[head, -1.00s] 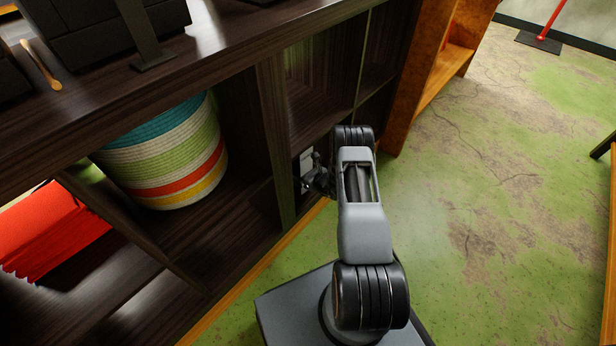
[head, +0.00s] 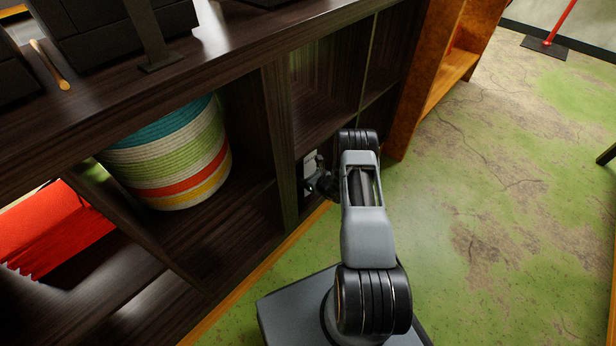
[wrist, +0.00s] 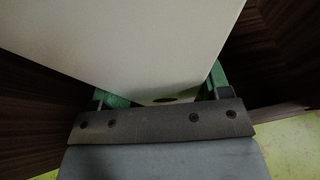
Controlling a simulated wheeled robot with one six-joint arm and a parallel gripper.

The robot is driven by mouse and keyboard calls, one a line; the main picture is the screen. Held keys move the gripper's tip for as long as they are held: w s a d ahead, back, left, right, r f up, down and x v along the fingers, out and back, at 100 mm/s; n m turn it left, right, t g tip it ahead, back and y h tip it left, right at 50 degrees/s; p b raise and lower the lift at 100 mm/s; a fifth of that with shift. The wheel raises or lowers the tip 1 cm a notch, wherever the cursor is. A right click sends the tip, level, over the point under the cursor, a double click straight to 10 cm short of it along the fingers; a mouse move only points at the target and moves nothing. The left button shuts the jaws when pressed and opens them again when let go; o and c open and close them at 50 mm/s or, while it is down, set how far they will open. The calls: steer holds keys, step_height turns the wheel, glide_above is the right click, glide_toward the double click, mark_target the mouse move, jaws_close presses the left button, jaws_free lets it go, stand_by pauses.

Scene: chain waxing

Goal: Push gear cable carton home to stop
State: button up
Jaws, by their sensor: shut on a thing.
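The gear cable carton (wrist: 130,40) is a pale, flat-faced box that fills the upper middle of the wrist view. My gripper (wrist: 165,92) has its green fingers at both sides of the carton's near end, shut on it. In the head view my gripper (head: 322,184) reaches into a lower compartment of the dark wood shelf (head: 277,130). A small pale patch of the carton (head: 310,163) shows there beside it. The carton's far end and any stop are hidden.
Dark shelf walls (wrist: 285,45) stand on both sides of the carton. A striped basket (head: 170,155) fills the compartment to the left, and red folded cloth (head: 50,230) lies further left. An orange wood shelf (head: 455,70) stands at the right. The green floor (head: 480,250) is open there.

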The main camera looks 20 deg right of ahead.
steer(key=c, duration=0.3)
steer(key=shift+c, duration=0.2)
steer(key=shift+d, duration=0.1)
steer(key=d, duration=0.1)
steer(key=s+d+b, duration=0.1)
steer(key=d, duration=0.1)
steer(key=shift+s, duration=0.15)
steer(key=o, duration=1.5)
steer(key=shift+o, duration=0.2)
